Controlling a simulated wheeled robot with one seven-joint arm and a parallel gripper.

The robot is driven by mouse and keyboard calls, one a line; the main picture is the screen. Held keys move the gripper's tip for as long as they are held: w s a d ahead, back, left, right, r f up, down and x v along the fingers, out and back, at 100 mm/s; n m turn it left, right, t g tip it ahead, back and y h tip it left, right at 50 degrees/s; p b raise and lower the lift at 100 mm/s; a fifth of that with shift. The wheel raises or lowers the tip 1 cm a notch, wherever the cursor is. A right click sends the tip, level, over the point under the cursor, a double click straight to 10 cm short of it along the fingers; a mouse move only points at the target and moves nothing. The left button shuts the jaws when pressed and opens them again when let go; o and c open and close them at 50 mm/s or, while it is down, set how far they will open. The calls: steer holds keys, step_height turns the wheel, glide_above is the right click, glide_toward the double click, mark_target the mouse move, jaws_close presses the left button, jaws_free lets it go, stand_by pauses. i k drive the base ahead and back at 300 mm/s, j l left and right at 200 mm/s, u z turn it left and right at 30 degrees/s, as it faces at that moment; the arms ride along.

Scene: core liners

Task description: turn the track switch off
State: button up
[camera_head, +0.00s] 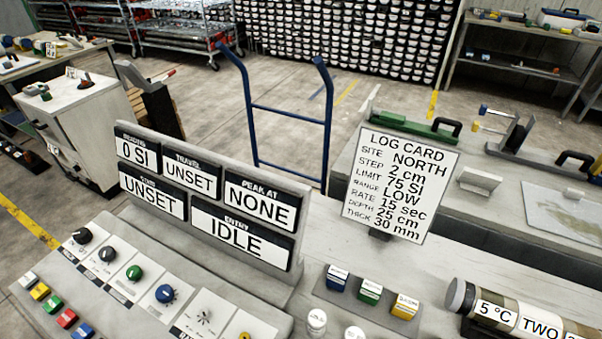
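A sloped control panel (148,285) stands at the lower left. It carries two black knobs (82,236), a green knob (134,273), a blue knob (165,294), a small grey toggle-like control (205,317) and a yellow knob (244,336) cut by the bottom edge. Their labels are too small to read, so I cannot tell which one is the track switch or how it is set. The display board (208,202) behind reads 0 SI, TRAVEL UNSET, PEAK AT NONE, another UNSET and ENTRY IDLE. My gripper is not in view.
A log card (400,185) stands right of the board. Blue, green and yellow blocks (370,291), white-topped containers (316,321) and a labelled core cylinder (520,318) occupy the front right. Coloured buttons (67,318) line the panel's front left. A blue tubular frame (289,110) rises behind.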

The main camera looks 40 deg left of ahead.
mark_target(82, 235)
steer(key=u, duration=1.75)
steer(key=l+u, duration=0.15)
steer(key=u, duration=0.15)
steer(key=k+l+u, duration=0.1)
steer(key=u, duration=0.2)
